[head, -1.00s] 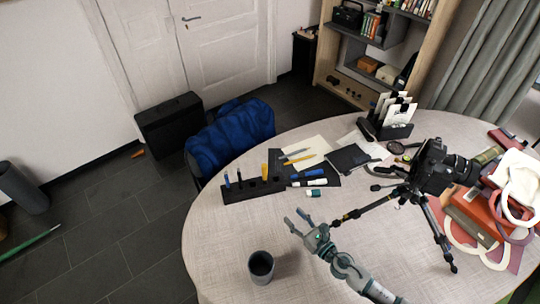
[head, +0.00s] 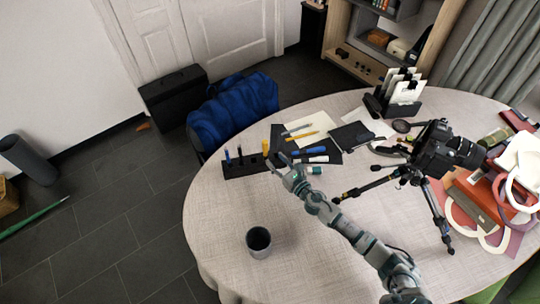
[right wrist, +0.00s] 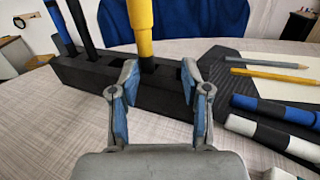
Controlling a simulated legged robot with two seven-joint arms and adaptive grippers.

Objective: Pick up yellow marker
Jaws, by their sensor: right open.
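The yellow marker (head: 265,147) stands upright in a slot of the black marker holder (head: 247,170) on the table. In the right wrist view the yellow marker (right wrist: 141,30) rises from the holder (right wrist: 100,87), beyond the gap between my fingers and roughly centred on it. My right gripper (head: 280,166) is open and empty, close to the holder's right end. In the right wrist view its two fingers (right wrist: 155,85) are spread, with the lower marker seen between them. My left gripper is not in view.
A blue marker and a dark one stand in the holder's left slots. Blue and black-and-white markers (right wrist: 272,115) and pencils (right wrist: 270,70) lie to the right. A grey cup (head: 258,240) stands in front, and a camera on a tripod (head: 437,155) stands right.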

